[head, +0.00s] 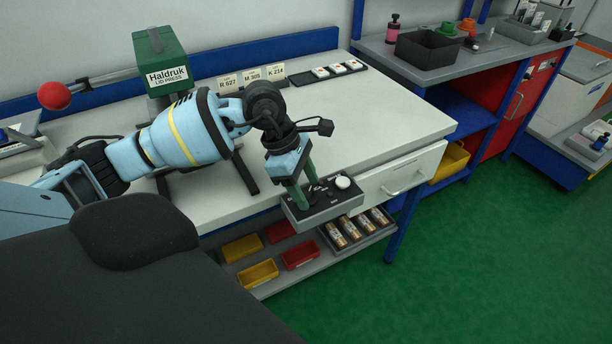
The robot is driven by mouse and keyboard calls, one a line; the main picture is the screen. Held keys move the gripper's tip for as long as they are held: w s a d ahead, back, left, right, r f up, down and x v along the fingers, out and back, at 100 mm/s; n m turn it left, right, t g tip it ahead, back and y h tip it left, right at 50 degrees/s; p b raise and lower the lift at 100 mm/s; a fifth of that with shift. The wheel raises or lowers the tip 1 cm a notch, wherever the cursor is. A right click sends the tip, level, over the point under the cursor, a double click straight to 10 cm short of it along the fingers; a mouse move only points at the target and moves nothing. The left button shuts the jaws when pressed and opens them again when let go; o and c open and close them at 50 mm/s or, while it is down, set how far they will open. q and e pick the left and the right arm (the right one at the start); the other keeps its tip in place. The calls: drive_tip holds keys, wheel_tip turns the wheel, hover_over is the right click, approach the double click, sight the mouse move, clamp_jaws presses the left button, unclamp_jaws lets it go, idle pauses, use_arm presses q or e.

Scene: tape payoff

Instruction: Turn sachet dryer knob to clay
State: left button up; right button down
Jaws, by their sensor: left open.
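A grey control box with a dark top panel (322,207) sits at the front edge of the white workbench. A round white knob or button (343,182) stands on its right part, with small dark controls beside it. I cannot read any labels, so I cannot tell which control is the sachet dryer knob or where clay is marked. My left gripper (307,194) points down over the left part of the panel, its green fingers open. The fingers hide part of the panel, and I cannot tell whether they touch a control. My right gripper is out of view.
The green Haldruk lid press (161,62) with a red ball handle (54,96) stands behind my left arm. The bench's right part (400,115) is clear. Bins (258,273) sit below.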

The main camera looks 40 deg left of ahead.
use_arm(q)
drive_tip(key=shift+d+f, duration=0.1)
drive_tip(key=shift+f, duration=0.1)
drive_tip(key=c, duration=1)
